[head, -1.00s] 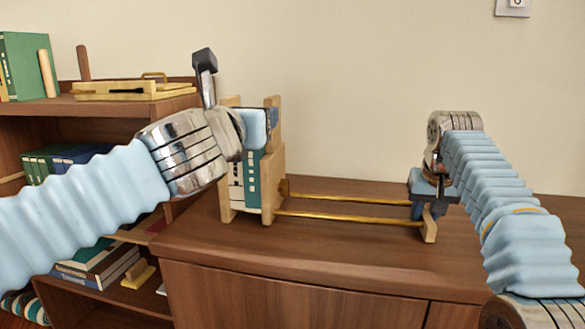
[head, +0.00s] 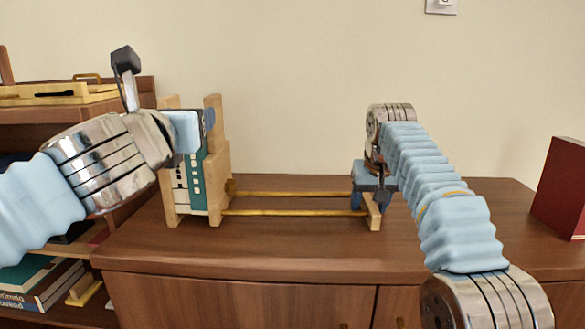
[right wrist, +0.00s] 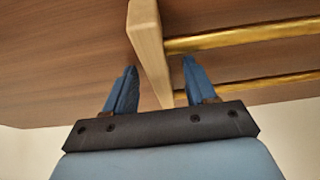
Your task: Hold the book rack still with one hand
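The book rack has pale wooden ends joined by two brass rods (head: 295,212) and stands on the brown cabinet top. Green and white books (head: 196,185) stand upright at its left end (head: 217,170). My right gripper (head: 370,190) is at the low right end panel (head: 375,215). In the right wrist view its blue fingers (right wrist: 158,80) are spread on either side of that panel (right wrist: 148,45), with a gap beside the right finger. My left gripper (head: 207,122) is at the top of the books; its fingers are mostly hidden, so its grip is unclear.
A red book (head: 562,188) stands on the cabinet top (head: 300,245) at the far right. A shelf at the left holds a wooden tray (head: 60,95) above and several books (head: 45,285) below. The cabinet top is clear between the rack and the red book.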

